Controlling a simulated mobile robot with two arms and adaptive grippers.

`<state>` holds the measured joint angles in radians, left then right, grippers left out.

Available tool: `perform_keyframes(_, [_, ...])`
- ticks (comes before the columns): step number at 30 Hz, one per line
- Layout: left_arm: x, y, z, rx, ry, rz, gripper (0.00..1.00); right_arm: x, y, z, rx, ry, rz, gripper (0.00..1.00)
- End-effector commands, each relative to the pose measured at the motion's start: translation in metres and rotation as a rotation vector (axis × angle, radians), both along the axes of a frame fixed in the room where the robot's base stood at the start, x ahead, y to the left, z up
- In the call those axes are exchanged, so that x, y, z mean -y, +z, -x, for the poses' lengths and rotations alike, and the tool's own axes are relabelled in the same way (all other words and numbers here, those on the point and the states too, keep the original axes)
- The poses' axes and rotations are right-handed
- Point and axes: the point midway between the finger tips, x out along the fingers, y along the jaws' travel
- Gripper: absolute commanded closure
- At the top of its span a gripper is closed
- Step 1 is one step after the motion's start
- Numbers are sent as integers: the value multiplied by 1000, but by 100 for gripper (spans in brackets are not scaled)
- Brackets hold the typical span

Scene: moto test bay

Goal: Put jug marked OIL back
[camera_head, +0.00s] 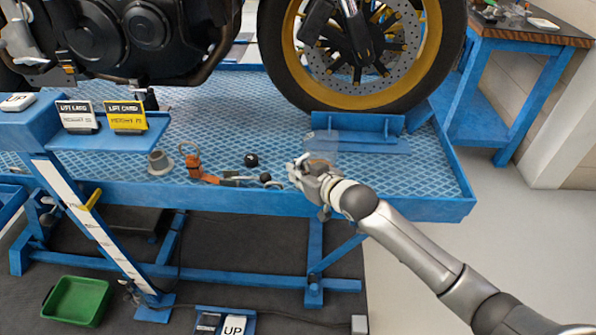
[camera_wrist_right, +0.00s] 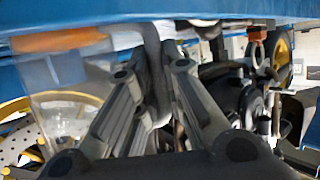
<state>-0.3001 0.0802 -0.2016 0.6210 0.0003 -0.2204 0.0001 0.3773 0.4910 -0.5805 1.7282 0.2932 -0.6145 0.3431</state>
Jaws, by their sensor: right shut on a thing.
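A clear, see-through jug (camera_head: 321,143) is held above the blue lift platform, near the front wheel. My right gripper (camera_head: 300,172) is at its left side and shut on it. In the right wrist view the jug's clear wall (camera_wrist_right: 62,108) is at the left, with an orange band (camera_wrist_right: 58,40) at its top edge. There the two fingers of my right gripper (camera_wrist_right: 152,68) close around a grey upright part that looks like the jug's handle. No OIL marking can be read. I cannot tell whether the jug's base touches the platform. My left gripper does not show.
The blue lift platform (camera_head: 420,182) carries a motorcycle; its front wheel (camera_head: 362,100) stands behind the jug. A grey cup (camera_head: 158,163), an orange-ended strap (camera_head: 193,163) and a black knob (camera_head: 251,160) lie left of my gripper. A green bin (camera_head: 77,301) is on the floor.

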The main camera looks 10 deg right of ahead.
Motion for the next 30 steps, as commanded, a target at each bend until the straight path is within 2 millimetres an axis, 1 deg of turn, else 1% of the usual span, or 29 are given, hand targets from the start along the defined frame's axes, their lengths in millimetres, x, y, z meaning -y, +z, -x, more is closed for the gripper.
perform_keyframes(9, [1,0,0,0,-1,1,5,0,0,0,0,0,0,100])
perform_keyframes(10, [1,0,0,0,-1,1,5,0,0,0,0,0,0,86])
perform_keyframes(15, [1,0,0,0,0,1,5,0,0,0,0,0,0,65])
perform_keyframes(22, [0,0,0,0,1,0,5,0,-2,0,-3,0,0,65])
perform_keyframes(25, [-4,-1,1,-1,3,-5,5,1,-1,1,-3,0,0,65])
perform_keyframes(30, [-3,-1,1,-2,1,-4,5,5,3,12,-3,-1,1,65])
